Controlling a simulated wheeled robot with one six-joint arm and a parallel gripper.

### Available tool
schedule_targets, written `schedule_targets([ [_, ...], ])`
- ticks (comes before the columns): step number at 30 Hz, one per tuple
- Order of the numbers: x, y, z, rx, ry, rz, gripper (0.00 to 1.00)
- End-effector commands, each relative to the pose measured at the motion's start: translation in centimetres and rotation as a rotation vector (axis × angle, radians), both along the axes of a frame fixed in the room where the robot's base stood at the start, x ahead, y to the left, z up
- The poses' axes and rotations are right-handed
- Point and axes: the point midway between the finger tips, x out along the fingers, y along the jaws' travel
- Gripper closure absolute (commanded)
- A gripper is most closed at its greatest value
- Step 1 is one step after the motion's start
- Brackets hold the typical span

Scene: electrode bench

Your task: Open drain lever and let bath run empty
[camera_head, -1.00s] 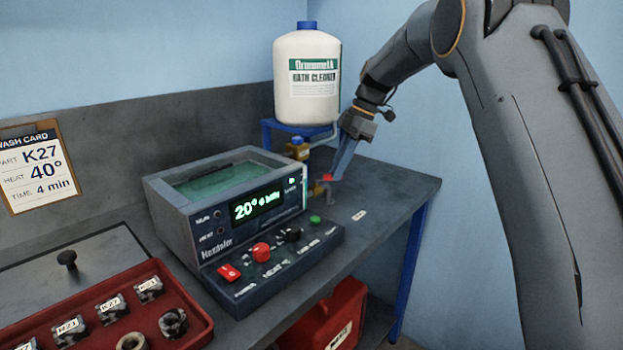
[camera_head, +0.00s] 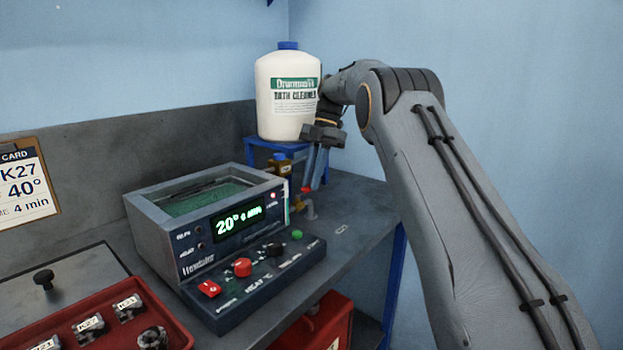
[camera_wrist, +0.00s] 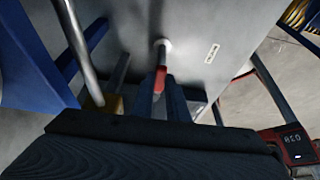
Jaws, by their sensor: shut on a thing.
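The drain lever (camera_head: 306,190) is a small red handle by the right side of the grey bath (camera_head: 139,208). My gripper (camera_head: 314,186) reaches down to it from above right. In the wrist view my gripper (camera_wrist: 159,98) is shut on the red lever (camera_wrist: 160,79), which shows between the two fingers. I cannot tell the lever's exact angle or whether liquid is flowing.
A white cleaner jug (camera_head: 286,105) stands on a blue stand behind the bath. A small brown bottle (camera_head: 281,168) is close to my fingers. A red tray (camera_head: 85,312) with metal parts is at front left. A red container (camera_head: 318,325) sits below the bench.

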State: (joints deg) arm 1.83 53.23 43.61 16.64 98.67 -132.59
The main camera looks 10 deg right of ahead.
Motion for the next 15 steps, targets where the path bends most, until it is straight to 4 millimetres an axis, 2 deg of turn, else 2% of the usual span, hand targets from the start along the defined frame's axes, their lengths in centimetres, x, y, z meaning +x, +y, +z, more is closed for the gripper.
schedule_targets([
  [13, 0.08, 0.17, 0.08, -0.004, -0.006, 0.014, 1.00],
  [14, 0.08, 0.17, 0.08, -0.004, -0.006, 0.014, 0.83],
  [15, 0.09, 0.17, 0.08, -0.004, -0.006, 0.014, 0.76],
])
